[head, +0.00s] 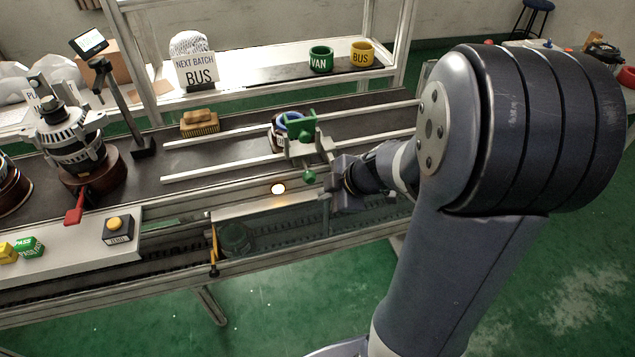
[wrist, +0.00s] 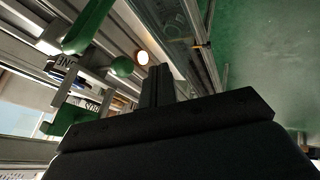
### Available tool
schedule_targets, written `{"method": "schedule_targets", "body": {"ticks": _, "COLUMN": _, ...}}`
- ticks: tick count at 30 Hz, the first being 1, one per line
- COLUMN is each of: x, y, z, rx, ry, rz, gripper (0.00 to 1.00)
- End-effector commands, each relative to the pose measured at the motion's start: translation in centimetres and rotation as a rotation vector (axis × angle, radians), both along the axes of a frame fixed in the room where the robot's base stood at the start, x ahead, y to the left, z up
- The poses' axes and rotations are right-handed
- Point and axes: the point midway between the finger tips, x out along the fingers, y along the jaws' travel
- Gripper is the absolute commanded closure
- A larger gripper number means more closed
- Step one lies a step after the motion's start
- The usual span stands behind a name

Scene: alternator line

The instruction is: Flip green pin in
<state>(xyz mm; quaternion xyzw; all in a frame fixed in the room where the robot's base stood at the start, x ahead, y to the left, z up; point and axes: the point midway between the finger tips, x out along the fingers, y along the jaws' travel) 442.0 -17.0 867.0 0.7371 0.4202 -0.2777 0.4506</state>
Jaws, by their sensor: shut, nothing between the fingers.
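A green pin assembly (head: 301,128) stands at the conveyor rail in the head view, with a green upper part on a grey bracket and a round green knob (head: 309,177) lower down at the near side. In the wrist view the green lever (wrist: 88,28) and the green knob (wrist: 122,66) show at upper left. My gripper (head: 331,183) is just right of the knob in the head view. In the wrist view its fingers (wrist: 161,80) are together and empty, right of the knob with a small gap. Whether the pin is in or out I cannot tell.
A part with a blue ring (head: 288,122) sits between the rails behind the pin. A lit round lamp (head: 278,189) is on the front ledge. A yellow lever (head: 213,255) hangs on the front edge. A brush (head: 199,123) lies on the belt, left.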

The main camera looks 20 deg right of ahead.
Motion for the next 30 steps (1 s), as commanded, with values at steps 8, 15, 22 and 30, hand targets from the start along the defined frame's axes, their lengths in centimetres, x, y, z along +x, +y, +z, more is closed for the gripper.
{"method": "schedule_targets", "body": {"ticks": 8, "x": 3.0, "y": 0.8, "z": -1.4, "rx": 0.0, "ry": 0.001, "rz": 0.0, "gripper": 1.0}}
{"method": "schedule_targets", "body": {"ticks": 15, "x": 4.8, "y": 0.7, "z": -1.4, "rx": -0.001, "ry": 0.001, "rz": 0.001, "gripper": 1.0}}
{"method": "schedule_targets", "body": {"ticks": 22, "x": 5.1, "y": 0.7, "z": -1.5, "rx": -0.001, "ry": -0.001, "rz": 0.0, "gripper": 1.0}}
{"method": "schedule_targets", "body": {"ticks": 30, "x": 5.3, "y": 0.7, "z": -1.6, "rx": -0.001, "ry": -0.003, "rz": 0.001, "gripper": 1.0}}
